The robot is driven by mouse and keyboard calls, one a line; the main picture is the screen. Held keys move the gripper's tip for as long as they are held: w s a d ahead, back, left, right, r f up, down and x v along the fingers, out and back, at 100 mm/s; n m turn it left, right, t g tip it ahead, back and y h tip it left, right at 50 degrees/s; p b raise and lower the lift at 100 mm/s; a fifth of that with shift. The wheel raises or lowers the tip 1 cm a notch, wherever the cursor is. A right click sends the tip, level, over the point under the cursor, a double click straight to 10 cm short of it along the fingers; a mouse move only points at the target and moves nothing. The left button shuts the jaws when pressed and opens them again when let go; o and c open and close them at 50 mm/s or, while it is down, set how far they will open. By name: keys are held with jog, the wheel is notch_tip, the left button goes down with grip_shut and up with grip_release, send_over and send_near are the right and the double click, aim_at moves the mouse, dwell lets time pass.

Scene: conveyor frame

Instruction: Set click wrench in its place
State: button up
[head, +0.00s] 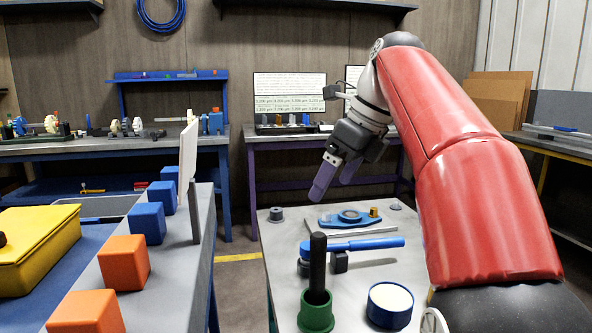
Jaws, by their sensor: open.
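A long tool with a blue handle (375,243), which looks like the click wrench, lies across the grey table, its handle end to the right. Small dark blocks (340,262) stand under its left part; I cannot tell whether it rests in them. A black upright post in a green cup (317,312) hides part of its left end. My gripper (336,180) is open and empty, pointing down above the back of the table, behind and above the tool and apart from it.
A blue flat fixture (350,217) and a grey rod (350,231) lie behind the tool. A blue round tub (390,306) stands in front. At left are orange blocks (124,262), blue blocks (147,223), an upright white panel (188,155) and a yellow box (40,245).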

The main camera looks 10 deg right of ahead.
jog(key=shift+b+x, duration=1.65)
jog(key=shift+x, duration=2.3)
grip_shut()
jog(key=c, duration=1.5)
grip_release()
jog(key=shift+w, duration=0.1)
jog(key=p+v, duration=0.3)
jog(key=v, duration=0.5)
